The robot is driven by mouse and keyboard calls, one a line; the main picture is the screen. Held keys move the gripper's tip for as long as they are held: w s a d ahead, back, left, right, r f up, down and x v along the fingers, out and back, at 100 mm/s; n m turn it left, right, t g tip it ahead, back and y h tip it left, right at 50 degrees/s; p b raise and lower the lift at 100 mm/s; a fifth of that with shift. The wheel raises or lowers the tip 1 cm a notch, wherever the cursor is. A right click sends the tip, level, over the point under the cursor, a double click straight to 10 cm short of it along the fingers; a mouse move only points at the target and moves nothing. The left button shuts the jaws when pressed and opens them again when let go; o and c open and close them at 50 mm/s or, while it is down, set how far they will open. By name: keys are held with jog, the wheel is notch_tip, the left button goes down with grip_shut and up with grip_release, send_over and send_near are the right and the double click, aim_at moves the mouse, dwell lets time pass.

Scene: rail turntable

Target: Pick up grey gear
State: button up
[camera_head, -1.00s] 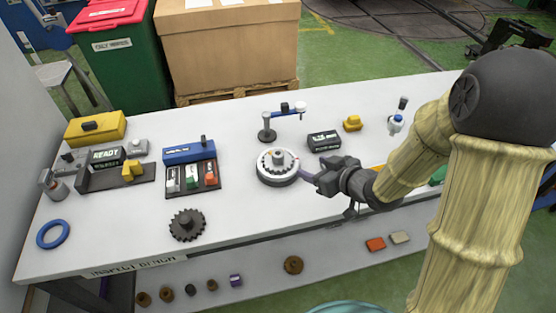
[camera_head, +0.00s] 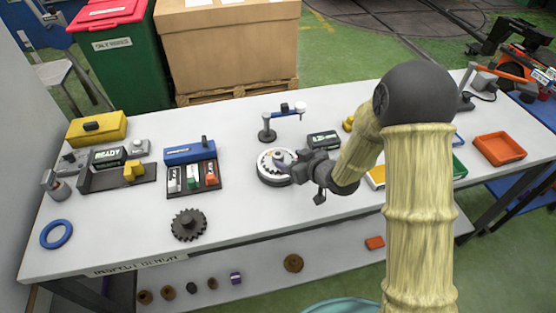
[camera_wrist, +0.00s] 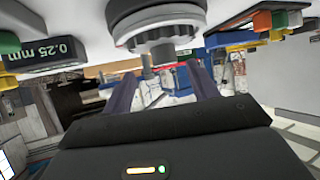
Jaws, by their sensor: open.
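A grey gear with an upright hub sits on the round white turntable (camera_head: 266,174) in the middle of the table. In the wrist view, which is upside down, the toothed grey gear (camera_wrist: 157,27) is at the top centre, with its hub pointing down in the picture. My gripper (camera_wrist: 163,85) is open. Its two fingers lie on either side of the hub's line, and I cannot tell whether they touch it. A separate dark gear (camera_head: 188,225) lies at the table's front.
A small stand with an arm (camera_head: 268,130) stands behind the turntable. A dark labelled block (camera_head: 324,140) is close behind my gripper. A tray of coloured blocks (camera_head: 193,168) is to the left. The white table (camera_head: 240,235) is clear in front of the turntable.

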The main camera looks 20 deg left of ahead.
aim_at(282, 157)
jog(key=x, duration=0.1)
jog(key=p+x, duration=0.1)
jog(key=x, duration=0.2)
jog(key=shift+s+a+p, duration=0.25)
jog(key=shift+a+p, duration=0.05)
jog(key=shift+a, duration=0.05)
jog(key=shift+w+a+f, duration=0.25)
jog(key=shift+w+a, duration=0.05)
jog(key=shift+c, duration=0.2)
grip_shut()
